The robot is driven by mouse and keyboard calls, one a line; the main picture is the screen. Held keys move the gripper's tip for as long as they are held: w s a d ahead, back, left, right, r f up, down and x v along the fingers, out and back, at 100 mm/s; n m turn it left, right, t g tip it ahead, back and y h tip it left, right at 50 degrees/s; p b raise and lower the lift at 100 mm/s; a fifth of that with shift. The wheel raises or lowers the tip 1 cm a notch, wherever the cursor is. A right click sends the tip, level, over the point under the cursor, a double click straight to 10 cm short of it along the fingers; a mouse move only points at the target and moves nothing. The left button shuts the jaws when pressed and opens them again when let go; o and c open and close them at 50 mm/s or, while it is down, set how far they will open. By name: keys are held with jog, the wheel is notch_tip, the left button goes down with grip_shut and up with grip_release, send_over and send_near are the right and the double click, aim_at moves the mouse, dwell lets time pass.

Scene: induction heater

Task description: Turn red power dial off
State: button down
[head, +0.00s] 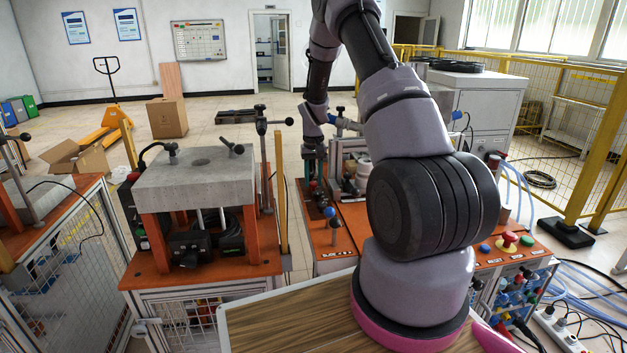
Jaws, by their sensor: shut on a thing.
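My arm rises from the bottom right, passes over the top and comes down at the middle of the head view. My gripper (314,184) is at its lower end, small and dark, low over the left part of the orange-topped induction heater bench (347,216). It is shut at a small reddish part, which I take to be the red power dial; the fingers cover most of it. The dial's mark and angle cannot be read. A lever with a blue ball (329,212) stands just in front of the gripper.
A red mushroom button (508,240) and small coloured buttons sit at the bench's right. A grey block press (195,179) stands left. A wooden board (280,325) is in front. A yellow fence (575,130) bounds the right. Open floor lies behind.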

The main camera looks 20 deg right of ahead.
aim_at(314, 182)
dwell(0.4)
jog(key=c, duration=0.5)
grip_release()
notch_tip(314, 182, up, 11)
jog(key=shift+f, duration=0.1)
dwell(0.4)
